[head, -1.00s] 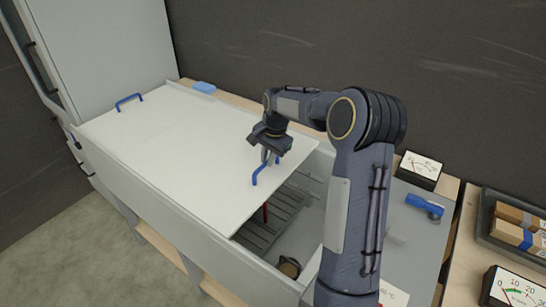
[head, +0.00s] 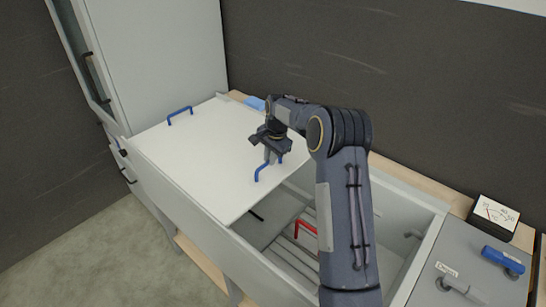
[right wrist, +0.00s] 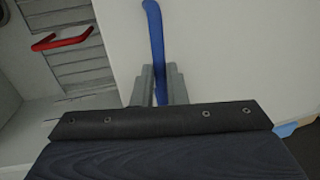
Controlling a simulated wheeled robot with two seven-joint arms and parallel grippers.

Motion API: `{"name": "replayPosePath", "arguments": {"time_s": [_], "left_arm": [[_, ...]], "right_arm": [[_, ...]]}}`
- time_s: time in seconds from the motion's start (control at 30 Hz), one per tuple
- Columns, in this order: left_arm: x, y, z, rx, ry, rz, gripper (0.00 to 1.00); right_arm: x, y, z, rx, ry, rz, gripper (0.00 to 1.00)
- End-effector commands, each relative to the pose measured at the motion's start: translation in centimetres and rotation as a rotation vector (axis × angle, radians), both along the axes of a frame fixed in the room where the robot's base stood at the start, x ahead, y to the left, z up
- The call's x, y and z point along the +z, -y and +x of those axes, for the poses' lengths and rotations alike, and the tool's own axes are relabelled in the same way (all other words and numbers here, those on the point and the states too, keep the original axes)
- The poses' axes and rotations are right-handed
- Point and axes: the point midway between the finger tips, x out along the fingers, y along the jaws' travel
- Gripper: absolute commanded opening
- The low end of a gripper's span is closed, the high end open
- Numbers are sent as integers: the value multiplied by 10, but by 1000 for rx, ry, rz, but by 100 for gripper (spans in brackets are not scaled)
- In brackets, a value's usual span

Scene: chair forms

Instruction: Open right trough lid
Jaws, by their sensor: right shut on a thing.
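The white trough lid (head: 205,155) lies flat over the left part of the grey trough (head: 415,210). A blue handle (head: 257,175) stands near its right edge, and another blue handle (head: 178,113) sits at the far left of the white surface. I cannot tell whether both belong to one panel. My right gripper (head: 272,158) is shut on the near blue handle. In the right wrist view, the blue handle (right wrist: 155,35) runs between the fingers (right wrist: 158,85). My left gripper is not in view.
The uncovered right part of the trough shows grey slats and a red handle (head: 303,230). My right arm covers part of it. At right are a dial meter (head: 493,215) and a blue cylinder (head: 503,260). A tall cabinet (head: 160,60) borders the left end.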

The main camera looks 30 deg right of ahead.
Motion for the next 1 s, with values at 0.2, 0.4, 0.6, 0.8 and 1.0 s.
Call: {"name": "replayPosePath", "arguments": {"time_s": [0.2, 0.4, 0.6, 0.8, 1.0], "left_arm": [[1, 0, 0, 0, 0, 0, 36], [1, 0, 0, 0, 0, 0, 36], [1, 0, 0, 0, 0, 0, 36], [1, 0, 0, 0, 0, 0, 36], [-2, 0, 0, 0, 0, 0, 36]], "right_arm": [[1, 0, 2, 0, 3, -1, 0], [1, 0, 2, 0, 3, -1, 0], [1, 0, 2, 0, 1, -1, 34], [0, 0, 1, 0, 0, 0, 34], [11, 0, 0, 0, 3, -1, 34]]}}
